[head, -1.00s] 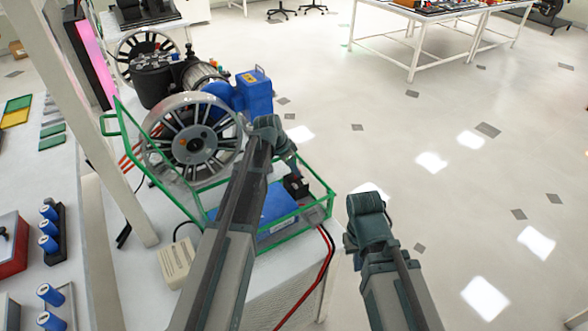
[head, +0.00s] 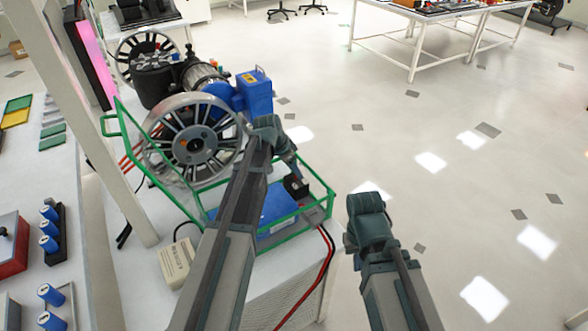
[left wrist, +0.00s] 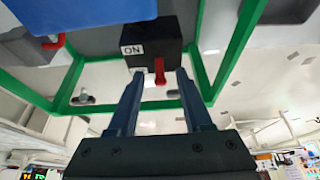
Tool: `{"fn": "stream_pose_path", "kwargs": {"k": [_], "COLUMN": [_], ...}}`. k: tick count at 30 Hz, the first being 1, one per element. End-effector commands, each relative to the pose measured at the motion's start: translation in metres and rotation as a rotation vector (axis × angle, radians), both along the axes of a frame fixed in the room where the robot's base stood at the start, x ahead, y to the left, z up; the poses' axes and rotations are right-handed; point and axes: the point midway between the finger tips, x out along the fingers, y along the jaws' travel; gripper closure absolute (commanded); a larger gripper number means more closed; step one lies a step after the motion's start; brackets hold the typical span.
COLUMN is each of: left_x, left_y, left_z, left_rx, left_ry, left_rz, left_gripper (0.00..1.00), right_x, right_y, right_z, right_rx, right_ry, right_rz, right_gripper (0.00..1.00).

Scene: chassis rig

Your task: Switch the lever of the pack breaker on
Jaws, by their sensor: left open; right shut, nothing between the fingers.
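The pack breaker (head: 296,187) is a small black box at the near right corner of the green-framed chassis. In the left wrist view the breaker (left wrist: 153,40) carries a white ON label and a red lever (left wrist: 159,66). My left gripper (left wrist: 160,76) is open, with one fingertip on each side of the lever. I cannot tell if either finger touches it. In the head view my left gripper (head: 291,170) reaches down over the breaker and partly hides it. My right gripper (head: 354,245) is shut and empty, right of the bench, with its fingers mostly hidden.
Green rails (head: 285,232) surround the breaker, beside a blue pack (head: 265,212). A large spoked wheel (head: 193,143) and blue housing (head: 254,92) stand behind.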

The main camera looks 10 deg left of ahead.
Motion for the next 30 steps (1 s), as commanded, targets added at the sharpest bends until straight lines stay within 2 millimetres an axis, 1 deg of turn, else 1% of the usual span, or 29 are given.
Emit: {"fn": "stream_pose_path", "kwargs": {"k": [5, 8, 24, 27, 30], "left_x": [-0.003, -0.006, -0.030, -0.034, -0.036], "left_y": [0.003, 0.006, 0.029, 0.033, 0.035], "left_z": [0.013, 0.024, 0.106, 0.118, 0.125], "left_rx": [0.000, 0.000, 0.000, -0.001, -0.001], "left_ry": [0.000, 0.000, 0.000, 0.001, 0.001], "left_rz": [0.000, 0.000, 0.001, 0.001, 0.001], "left_gripper": [0.50, 0.50, 0.50, 0.50, 0.50], "right_x": [0.000, 0.000, 0.000, 0.000, 0.000], "right_y": [0.000, 0.000, 0.000, 0.000, 0.000], "right_z": [0.013, 0.024, 0.106, 0.118, 0.125], "right_rx": [0.000, 0.000, 0.000, 0.000, 0.000], "right_ry": [0.000, 0.000, 0.000, 0.000, 0.000], "right_rz": [0.000, 0.000, 0.000, 0.000, 0.000], "right_gripper": [1.00, 1.00, 1.00, 1.00, 1.00]}}
